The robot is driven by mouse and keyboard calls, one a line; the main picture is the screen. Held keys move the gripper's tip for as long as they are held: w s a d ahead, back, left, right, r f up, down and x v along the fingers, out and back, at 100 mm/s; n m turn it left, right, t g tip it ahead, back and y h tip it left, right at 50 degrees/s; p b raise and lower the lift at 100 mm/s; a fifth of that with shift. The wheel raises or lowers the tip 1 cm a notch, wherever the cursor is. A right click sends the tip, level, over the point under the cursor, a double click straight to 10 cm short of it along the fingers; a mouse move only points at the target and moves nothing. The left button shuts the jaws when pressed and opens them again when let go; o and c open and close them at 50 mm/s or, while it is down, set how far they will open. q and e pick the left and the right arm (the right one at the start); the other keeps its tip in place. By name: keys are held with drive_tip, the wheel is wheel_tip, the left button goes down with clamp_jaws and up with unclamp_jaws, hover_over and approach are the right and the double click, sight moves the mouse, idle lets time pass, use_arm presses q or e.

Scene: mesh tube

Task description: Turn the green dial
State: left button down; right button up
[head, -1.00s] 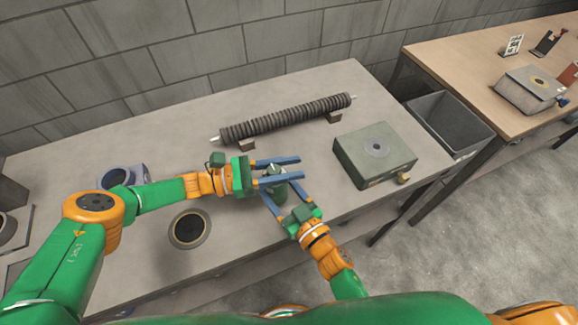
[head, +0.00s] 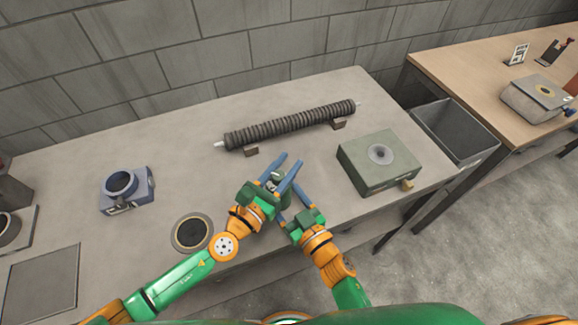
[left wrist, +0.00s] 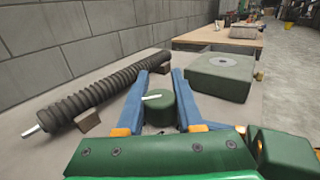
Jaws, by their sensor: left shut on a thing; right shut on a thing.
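The green dial (head: 272,183) is a short upright cylinder near the table's front middle, largely hidden by my grippers in the head view. In the left wrist view the dial (left wrist: 161,110) shows a white pointer line on its top. My left gripper (head: 290,160) is shut on the dial, one blue finger on each side, tips pointing up and right in the head view. My right gripper (head: 286,201) comes from the front right and is shut on the dial's lower body. Its grip is partly hidden behind my left gripper.
A ribbed dark tube (head: 290,124) lies on brackets behind. A green-grey box (head: 375,170) stands to the right, a dark bin (head: 455,130) beyond the table edge. A dark ring (head: 191,233) and a blue-grey device (head: 126,188) are to the left.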

use_arm(q)
drive_tip(key=shift+w+a+n+t+y, duration=0.15)
drive_tip(key=shift+n+t+y, duration=0.3)
drive_tip(key=shift+n+y, duration=0.45)
drive_tip(key=shift+w+a+n+t+y, duration=0.15)
drive_tip(key=shift+n+t+y, duration=0.4)
drive_tip(key=shift+y, duration=0.6)
drive_tip(key=shift+a+n+t+y, duration=0.25)
drive_tip(key=shift+n+t+y, duration=0.15)
drive_tip(key=shift+n+y, duration=0.5)
drive_tip(key=shift+a+y, duration=0.15)
drive_tip(key=shift+y, duration=0.2)
drive_tip(key=c, duration=0.5)
unclamp_jaws()
drive_tip(key=shift+c, duration=0.2)
drive_tip(key=shift+s, duration=0.1)
drive_tip(key=v, duration=1.2)
drive_tip(key=shift+f, duration=0.1)
